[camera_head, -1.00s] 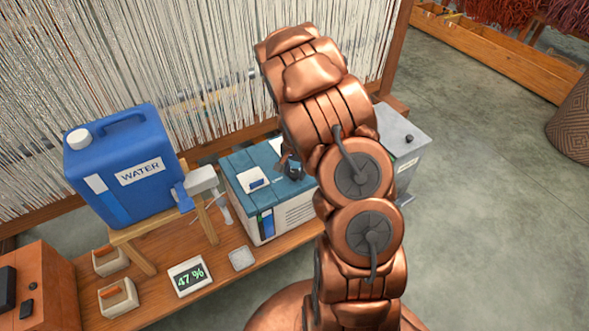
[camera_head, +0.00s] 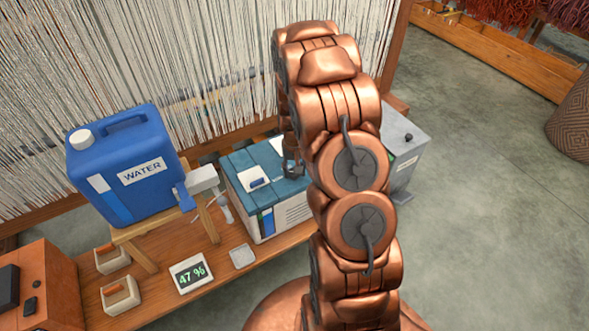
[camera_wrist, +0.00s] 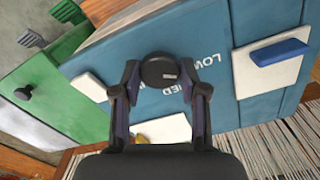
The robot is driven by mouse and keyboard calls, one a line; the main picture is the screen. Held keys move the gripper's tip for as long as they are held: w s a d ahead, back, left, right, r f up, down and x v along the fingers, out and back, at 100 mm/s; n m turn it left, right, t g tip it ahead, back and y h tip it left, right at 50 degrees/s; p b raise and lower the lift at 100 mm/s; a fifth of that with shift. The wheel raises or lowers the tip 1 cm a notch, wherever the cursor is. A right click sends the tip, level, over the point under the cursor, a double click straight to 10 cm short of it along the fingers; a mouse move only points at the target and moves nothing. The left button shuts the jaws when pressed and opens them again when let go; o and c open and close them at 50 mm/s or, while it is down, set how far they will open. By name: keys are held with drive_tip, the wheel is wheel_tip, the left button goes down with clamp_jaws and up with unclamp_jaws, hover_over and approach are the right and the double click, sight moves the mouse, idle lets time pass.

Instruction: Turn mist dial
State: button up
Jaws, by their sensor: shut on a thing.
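The mist dial is a round dark knob (camera_wrist: 158,71) on the blue top of a box-shaped unit (camera_wrist: 215,45), beside printed lettering of which "LOW" and "MED" show. My gripper (camera_wrist: 160,88) is shut on the knob, with one finger on each side of it in the wrist view. In the head view my gripper (camera_head: 291,165) is at the right part of the unit's blue top (camera_head: 238,162), partly covered by my arm. The knob itself cannot be made out there.
A blue water jug (camera_head: 125,165) stands on a wooden stand left of the unit. A display (camera_head: 190,273) reads 47 %. A grey box (camera_head: 405,150) is close on the right. Hanging threads (camera_head: 190,60) fill the back. A blue lever on a white plate (camera_wrist: 278,52) sits near the knob.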

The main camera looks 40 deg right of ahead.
idle(0.3)
drive_tip(key=o, duration=1.1)
drive_tip(key=shift+o, duration=0.2)
drive_tip(key=shift+r, duration=0.1)
wheel_tip(320, 180, up, 12)
